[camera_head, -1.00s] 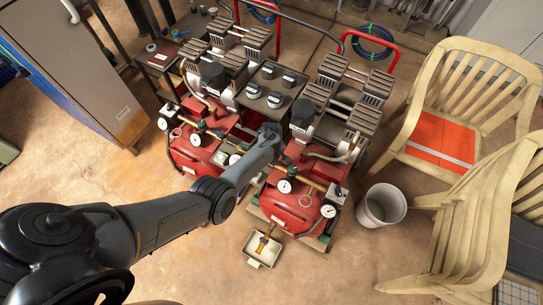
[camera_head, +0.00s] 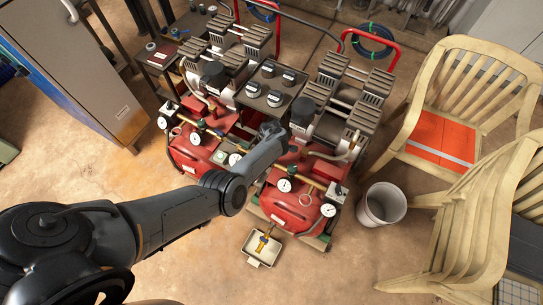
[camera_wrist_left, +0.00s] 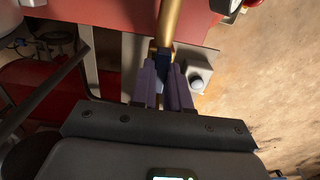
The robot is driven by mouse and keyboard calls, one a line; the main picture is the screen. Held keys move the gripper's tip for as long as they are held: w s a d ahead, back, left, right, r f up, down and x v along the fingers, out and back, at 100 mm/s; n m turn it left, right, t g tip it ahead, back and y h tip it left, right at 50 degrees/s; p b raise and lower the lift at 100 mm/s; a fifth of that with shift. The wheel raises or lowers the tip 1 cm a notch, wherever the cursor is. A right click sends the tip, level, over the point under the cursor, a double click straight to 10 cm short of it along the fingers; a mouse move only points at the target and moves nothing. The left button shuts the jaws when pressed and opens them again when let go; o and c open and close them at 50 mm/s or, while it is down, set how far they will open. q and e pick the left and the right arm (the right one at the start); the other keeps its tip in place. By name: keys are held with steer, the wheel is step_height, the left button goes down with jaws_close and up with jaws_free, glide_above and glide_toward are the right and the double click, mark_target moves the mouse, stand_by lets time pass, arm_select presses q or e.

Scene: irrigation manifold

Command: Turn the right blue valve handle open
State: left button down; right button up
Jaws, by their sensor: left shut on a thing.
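In the left wrist view a dark blue handle (camera_wrist_left: 163,62) sits below the end of a brass pipe (camera_wrist_left: 169,25). My left gripper (camera_wrist_left: 164,72) has its two purple-grey fingers on either side of this handle and is shut on it. In the head view my left wrist (camera_head: 262,152) reaches over the gap between two red compressors, beside the right compressor (camera_head: 292,208). The fingers and the handle are hidden there behind my arm. The handle's exact angle is hard to read. My right gripper is in neither view.
The left compressor (camera_head: 190,155) stands close by. A cream tray with a brass-coloured part (camera_head: 263,248) lies on the floor in front. A grey bucket (camera_head: 381,205) and wooden chairs (camera_head: 465,95) are at the right. A grey cabinet (camera_head: 85,65) stands at the left.

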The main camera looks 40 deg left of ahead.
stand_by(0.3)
arm_select(q)
steer(key=c, duration=1.1)
jaws_free()
step_height(320, 180, up, 11)
steer(key=p, duration=0.6)
steer(key=shift+f, duration=0.15)
steer(key=shift+s, duration=0.1)
